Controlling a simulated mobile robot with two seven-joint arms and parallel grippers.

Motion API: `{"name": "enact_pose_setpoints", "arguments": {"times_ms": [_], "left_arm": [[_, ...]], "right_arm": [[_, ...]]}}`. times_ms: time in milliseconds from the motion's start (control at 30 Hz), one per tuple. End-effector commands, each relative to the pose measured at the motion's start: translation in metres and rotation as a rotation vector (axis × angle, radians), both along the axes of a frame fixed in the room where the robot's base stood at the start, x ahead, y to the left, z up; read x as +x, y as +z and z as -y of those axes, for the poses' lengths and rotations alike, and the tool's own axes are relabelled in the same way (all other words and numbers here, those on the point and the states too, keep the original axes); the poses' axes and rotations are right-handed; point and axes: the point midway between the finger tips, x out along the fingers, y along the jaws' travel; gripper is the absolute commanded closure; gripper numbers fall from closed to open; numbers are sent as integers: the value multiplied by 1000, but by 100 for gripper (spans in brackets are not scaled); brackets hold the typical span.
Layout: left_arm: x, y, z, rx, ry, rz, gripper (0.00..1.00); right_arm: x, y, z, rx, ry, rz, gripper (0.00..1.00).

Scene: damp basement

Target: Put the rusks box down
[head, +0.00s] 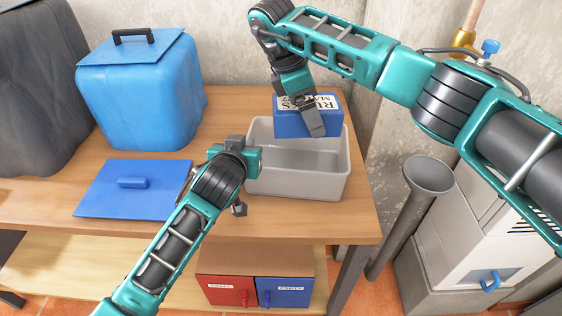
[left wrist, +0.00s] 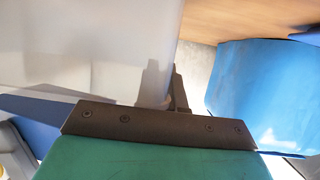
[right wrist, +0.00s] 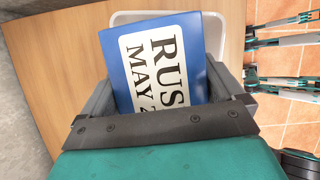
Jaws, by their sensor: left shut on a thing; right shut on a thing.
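The rusks box (head: 292,125) is blue with a white label printed in black letters. My right gripper (head: 303,112) is shut on it and holds it over the back part of a grey open bin (head: 298,185). The label also faces the right wrist view, where the box (right wrist: 118,65) sits between the fingers. The bin stands on the wooden table and looks empty where I can see inside. My left gripper (head: 245,172) is shut on the bin's left wall. In the left wrist view the pale bin wall (left wrist: 90,50) fills the upper left.
A blue lid (head: 130,200) with a handle lies left of the bin. A large blue container (head: 140,105) with a lid stands behind it, beside a dark one (head: 35,90). Red (head: 228,289) and blue (head: 285,290) boxes sit on the shelf below. A grey funnel-topped pipe (head: 428,175) stands right of the table.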

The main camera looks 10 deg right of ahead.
Motion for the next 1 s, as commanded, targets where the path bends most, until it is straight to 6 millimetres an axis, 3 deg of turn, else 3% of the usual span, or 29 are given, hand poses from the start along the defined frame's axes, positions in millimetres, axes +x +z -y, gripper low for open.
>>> {"name": "enact_pose_setpoints", "arguments": {"times_ms": [200, 433, 900, 1000], "left_arm": [[0, 0, 0, 0, 0, 0, 100], [0, 0, 0, 0, 0, -1, 100], [0, 0, 0, 0, 0, -1, 100], [0, 0, 0, 0, 0, -1, 100]], "right_arm": [[-6, -36, 12, -16, -179, 0, 45], [-7, -79, 13, -17, -195, 0, 45], [-7, -130, 13, -17, -191, 2, 45], [-6, -131, 13, -16, -191, 4, 45]]}}
